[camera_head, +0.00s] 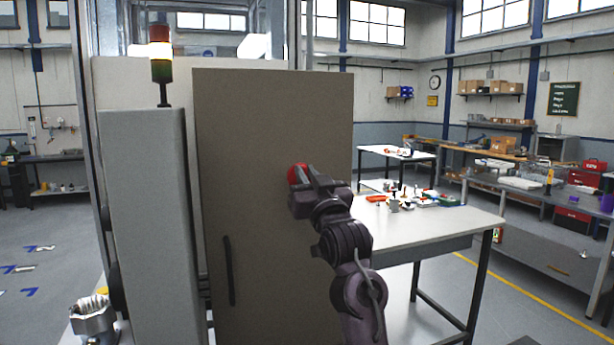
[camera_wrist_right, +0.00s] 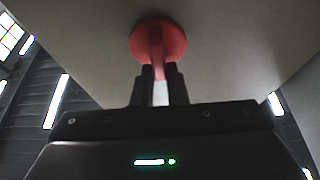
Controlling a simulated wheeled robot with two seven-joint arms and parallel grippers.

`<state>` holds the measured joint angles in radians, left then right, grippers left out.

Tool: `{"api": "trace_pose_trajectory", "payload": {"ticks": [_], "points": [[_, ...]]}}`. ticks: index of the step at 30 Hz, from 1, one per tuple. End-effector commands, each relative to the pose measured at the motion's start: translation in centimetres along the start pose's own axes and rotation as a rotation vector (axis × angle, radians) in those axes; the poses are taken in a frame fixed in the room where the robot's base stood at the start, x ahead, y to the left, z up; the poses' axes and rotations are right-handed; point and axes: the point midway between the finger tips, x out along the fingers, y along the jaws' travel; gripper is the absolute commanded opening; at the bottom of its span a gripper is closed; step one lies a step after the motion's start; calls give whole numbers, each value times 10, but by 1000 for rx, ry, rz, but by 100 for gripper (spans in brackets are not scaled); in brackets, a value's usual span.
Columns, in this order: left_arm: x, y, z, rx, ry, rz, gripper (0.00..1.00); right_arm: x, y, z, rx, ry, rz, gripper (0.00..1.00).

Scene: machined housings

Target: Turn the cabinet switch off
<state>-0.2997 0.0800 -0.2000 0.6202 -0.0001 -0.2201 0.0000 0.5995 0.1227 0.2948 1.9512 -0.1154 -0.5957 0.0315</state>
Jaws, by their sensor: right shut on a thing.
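The cabinet (camera_head: 240,130) has a tall brown-grey door with a dark vertical handle (camera_head: 229,270) low on its left side. A red rotary switch (camera_head: 297,174) sits on the door's right part, partly hidden behind my right gripper (camera_head: 304,190). In the right wrist view the switch (camera_wrist_right: 172,32) is a round red disc with a raised grip bar. My right gripper (camera_wrist_right: 160,72) is shut on that bar, one dark finger on each side. The bar looks roughly upright in that view. My left gripper does not show in either view.
A signal tower (camera_head: 161,60) with red, yellow and green segments stands on the grey casing left of the door. A white table (camera_head: 440,225) with small parts stands right of my right arm. Benches and shelves line the far right.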

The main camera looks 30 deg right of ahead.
Motion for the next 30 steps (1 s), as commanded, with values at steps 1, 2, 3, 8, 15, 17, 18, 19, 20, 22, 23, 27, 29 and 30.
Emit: {"api": "trace_pose_trajectory", "payload": {"ticks": [1, 2, 3, 8, 15, 17, 18, 19, 20, 22, 23, 27, 29, 30], "points": [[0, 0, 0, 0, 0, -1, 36, 0, 0, 0, -1, 0, 0, 0], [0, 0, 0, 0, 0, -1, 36, 0, 0, 0, -2, 0, 0, 0], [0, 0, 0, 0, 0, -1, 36, 0, 0, 0, -4, 0, -2, 0], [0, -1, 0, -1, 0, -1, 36, 0, 0, 0, -35, -1, -14, 0], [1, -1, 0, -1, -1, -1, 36, 0, -1, 1, -162, -1, -65, 0], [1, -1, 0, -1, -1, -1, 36, 0, -2, 0, -208, -1, -83, 0], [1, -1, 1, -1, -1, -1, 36, 0, -2, 0, -241, -1, -98, 0], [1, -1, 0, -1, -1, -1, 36, 0, -2, 0, -267, -1, -107, 0], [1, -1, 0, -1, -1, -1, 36, 0, -3, 0, -293, -1, -119, 0], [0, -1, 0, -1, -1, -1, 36, 0, -4, 0, -355, -1, -144, 0], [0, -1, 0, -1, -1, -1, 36, 0, -4, 1, -381, -1, -155, 0], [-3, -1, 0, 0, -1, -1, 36, 0, -5, 1, -504, -3, -206, 0], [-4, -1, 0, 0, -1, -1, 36, 0, -6, 2, -556, -3, -228, 0], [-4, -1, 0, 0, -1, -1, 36, 0, -6, 2, -592, -2, -243, 0]]}}
